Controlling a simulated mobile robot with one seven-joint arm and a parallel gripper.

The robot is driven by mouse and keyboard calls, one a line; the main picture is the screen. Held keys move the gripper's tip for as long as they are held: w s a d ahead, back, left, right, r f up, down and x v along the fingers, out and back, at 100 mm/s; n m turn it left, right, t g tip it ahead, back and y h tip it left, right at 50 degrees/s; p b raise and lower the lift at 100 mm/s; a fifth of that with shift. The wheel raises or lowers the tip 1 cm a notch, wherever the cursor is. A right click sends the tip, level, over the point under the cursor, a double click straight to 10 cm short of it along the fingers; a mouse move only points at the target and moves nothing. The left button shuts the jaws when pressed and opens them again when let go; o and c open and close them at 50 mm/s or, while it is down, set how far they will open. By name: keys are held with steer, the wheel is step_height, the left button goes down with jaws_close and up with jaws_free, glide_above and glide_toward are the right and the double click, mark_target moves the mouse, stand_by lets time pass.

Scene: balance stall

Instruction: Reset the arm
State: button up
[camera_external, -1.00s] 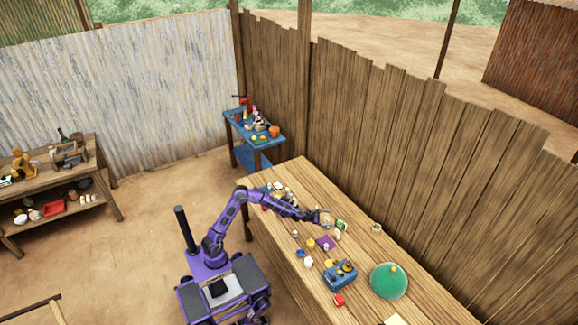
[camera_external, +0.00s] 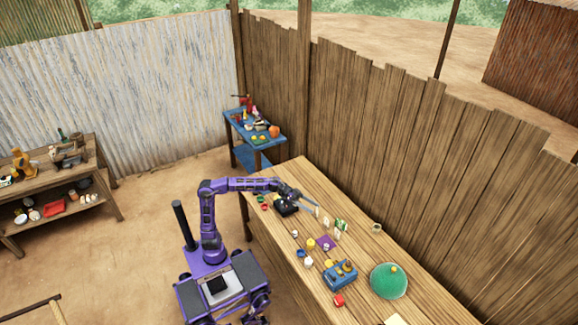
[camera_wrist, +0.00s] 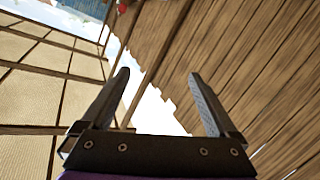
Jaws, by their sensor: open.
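My purple arm reaches out over the left part of the long wooden table (camera_external: 400,290). My gripper (camera_external: 313,205) is open and empty, raised above the table and pointing right toward the plank fence. In the wrist view my gripper (camera_wrist: 160,88) shows two dark fingers spread wide with nothing between them. Beyond them are the plank fence (camera_wrist: 255,60), a bright gap and a lattice-like wall or roof. The arm hides part of the table's left end.
A blue side table (camera_external: 255,138) holds more items. A shelf (camera_external: 60,175) stands left. Sandy floor is open around my base.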

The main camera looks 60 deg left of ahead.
steer(key=s+d+m+g+h+p, duration=0.1)
steer(key=s+d+m+g+h, duration=0.1)
steer(key=s+d+m+g, duration=0.55)
steer(key=a+f+n+t+y, duration=0.2)
steer(key=a+f+y, duration=0.2)
steer(key=f, duration=0.5)
steer(key=a+f+n+t+y, duration=0.3)
steer(key=a+f+y, duration=0.1)
steer(key=f, duration=0.6)
steer(key=s+a+f+n+y, duration=0.2)
steer(key=s+a, duration=0.3)
steer(key=a, duration=0.5)
steer(key=s+a+f+n+t+y, duration=0.1)
steer(key=s+a+f+n+y, duration=0.2)
steer(key=a, duration=0.8)
steer(key=s+a+f+n+y, duration=0.2)
steer(key=s+a+n, duration=0.4)
steer(key=a, duration=0.5)
steer(key=shift+s+f+y+b, duration=0.2)
steer(key=shift+s+y+b, duration=0.15)
steer(key=shift+s+y, duration=0.4)
